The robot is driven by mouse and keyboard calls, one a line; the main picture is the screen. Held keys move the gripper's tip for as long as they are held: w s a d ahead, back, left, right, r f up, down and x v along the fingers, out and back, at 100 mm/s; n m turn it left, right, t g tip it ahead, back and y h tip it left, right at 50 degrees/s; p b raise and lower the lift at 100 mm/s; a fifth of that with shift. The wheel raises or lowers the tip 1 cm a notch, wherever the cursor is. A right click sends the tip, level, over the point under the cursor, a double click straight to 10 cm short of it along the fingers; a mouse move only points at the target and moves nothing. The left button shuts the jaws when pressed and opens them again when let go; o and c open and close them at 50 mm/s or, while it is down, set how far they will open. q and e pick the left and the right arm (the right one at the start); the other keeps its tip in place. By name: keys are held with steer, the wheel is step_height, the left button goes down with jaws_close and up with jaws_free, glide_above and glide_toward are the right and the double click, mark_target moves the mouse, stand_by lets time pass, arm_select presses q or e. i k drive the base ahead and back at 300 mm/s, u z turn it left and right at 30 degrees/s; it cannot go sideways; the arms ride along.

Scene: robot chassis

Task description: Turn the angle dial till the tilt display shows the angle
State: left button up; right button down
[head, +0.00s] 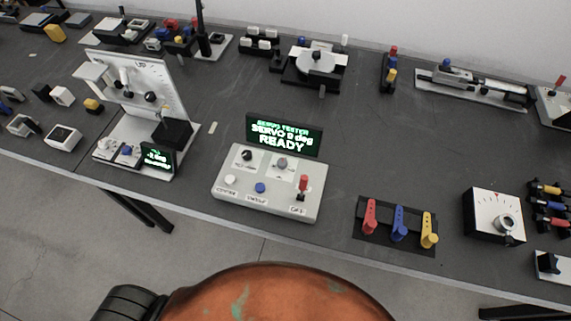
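Near the middle of the table, a grey servo tester box (267,205) carries a lit green display (284,135) that reads "SERVO TESTER", "SERVO 0 deg" and "READY". On its top are a black knob (246,155), a grey knob (282,163), a white button, a blue button and a red-handled switch (303,184). To its left, a white stand with an upright panel (150,85) has a small tilted display (158,158) showing what looks like "-2 deg", its lower line unreadable. I cannot tell which knob is the angle dial. Neither gripper is in view.
A white-faced dial box (484,212) stands at the right. Red, blue and yellow levers (399,224) on a black plate stand nearer the front edge. A black rotary fixture (316,65) and a linear slide (472,88) stand at the back. The table right of the tester's display is clear.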

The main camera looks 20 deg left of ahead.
mark_target(282, 163)
steer(key=k, duration=1.25)
steer(key=u, duration=0.85)
steer(key=i, duration=1.2)
steer(key=z, duration=0.3)
